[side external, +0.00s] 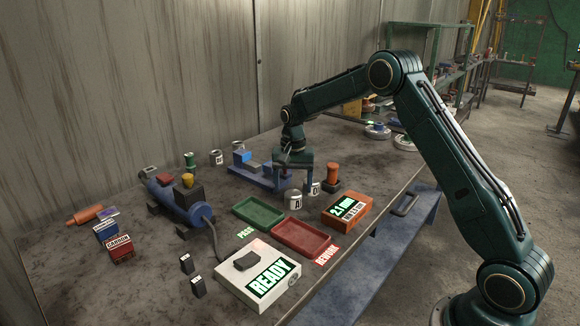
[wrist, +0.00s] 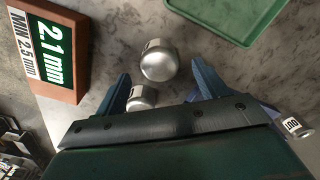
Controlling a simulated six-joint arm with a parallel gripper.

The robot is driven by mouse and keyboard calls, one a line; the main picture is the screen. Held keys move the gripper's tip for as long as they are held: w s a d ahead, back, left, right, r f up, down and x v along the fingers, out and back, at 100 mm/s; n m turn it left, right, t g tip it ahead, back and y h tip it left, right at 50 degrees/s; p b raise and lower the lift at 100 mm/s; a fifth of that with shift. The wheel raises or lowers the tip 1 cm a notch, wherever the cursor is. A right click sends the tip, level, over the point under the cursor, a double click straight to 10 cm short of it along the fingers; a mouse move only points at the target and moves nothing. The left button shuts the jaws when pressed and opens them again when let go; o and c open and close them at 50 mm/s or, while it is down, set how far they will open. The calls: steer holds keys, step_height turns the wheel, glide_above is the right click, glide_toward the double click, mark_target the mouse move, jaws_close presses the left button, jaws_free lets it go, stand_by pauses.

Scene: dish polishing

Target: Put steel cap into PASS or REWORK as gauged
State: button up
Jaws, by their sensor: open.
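My gripper (side external: 295,180) is open above the bench, behind the trays. In the wrist view, its blue fingers (wrist: 160,74) are spread apart. A round-topped steel cap (wrist: 159,62) shows between and beyond the fingertips, apart from them in the picture. A second steel cap (wrist: 142,95) shows beside the left finger; contact is unclear. The side view shows a steel cap marked A (side external: 294,201) and another beside it (side external: 313,188). The orange gauge box (side external: 347,209) reads 2.1 mm, with MIN 2.5 mm below. The PASS tray (side external: 258,213) is green and empty; the REWORK tray (side external: 302,235) is red and empty.
A blue grinder (side external: 178,200) is at the left. A pale READY box (side external: 258,273) is in front. Small steel cylinders (side external: 216,158) stand near the wall.

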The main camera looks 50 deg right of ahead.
mark_target(293, 192)
steer(key=shift+f, duration=1.45)
steer(key=shift+c, duration=0.4)
steer(key=c, duration=1.2)
steer(key=shift+r, duration=0.15)
step_height(293, 192, up, 20)
steer(key=shift+f, duration=0.1)
